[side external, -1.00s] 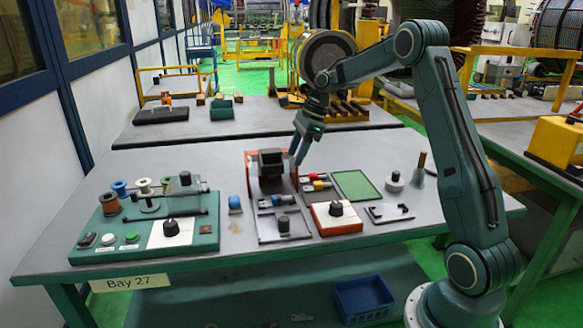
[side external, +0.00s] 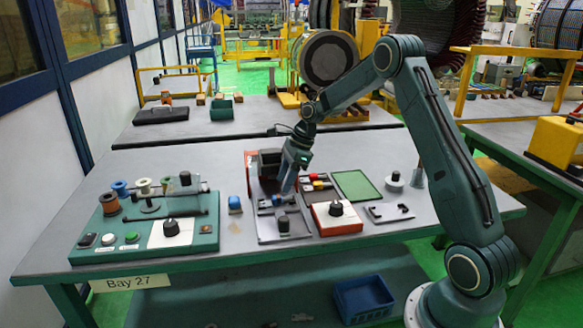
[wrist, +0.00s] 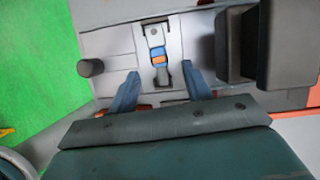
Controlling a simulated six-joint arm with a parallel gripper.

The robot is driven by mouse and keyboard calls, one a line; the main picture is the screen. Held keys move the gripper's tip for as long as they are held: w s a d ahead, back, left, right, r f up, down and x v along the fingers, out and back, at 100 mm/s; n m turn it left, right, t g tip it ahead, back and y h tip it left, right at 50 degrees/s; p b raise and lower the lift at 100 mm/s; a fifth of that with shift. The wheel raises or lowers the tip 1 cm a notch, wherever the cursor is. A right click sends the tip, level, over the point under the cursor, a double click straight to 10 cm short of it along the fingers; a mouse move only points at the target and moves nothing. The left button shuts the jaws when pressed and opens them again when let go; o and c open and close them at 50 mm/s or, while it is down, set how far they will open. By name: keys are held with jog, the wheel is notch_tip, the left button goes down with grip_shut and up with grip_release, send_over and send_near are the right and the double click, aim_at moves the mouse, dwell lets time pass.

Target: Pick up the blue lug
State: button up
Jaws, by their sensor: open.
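In the wrist view, the blue lug (wrist: 158,54) has a pale metal tongue and a blue collar with an orange patch, and lies on a grey plate. My gripper (wrist: 161,82) is open, its two blue-grey fingers apart on either side of the lug's near, dark end. I cannot tell whether a finger touches it. In the side view, the gripper (side external: 286,190) points down over the grey fixture, and the lug's blue part (side external: 277,200) shows just beside the fingertips, partly hidden.
A dark block (wrist: 285,45) stands close on the right in the wrist view, and a black knob (wrist: 90,68) on the left. In the side view, red, yellow and blue lugs (side external: 318,184), a green mat (side external: 357,185) and a red-based knob box (side external: 336,215) are nearby.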

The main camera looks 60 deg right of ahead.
aim_at(278, 196)
jog(key=shift+x, duration=2.6)
jog(key=shift+s, duration=0.1)
grip_shut()
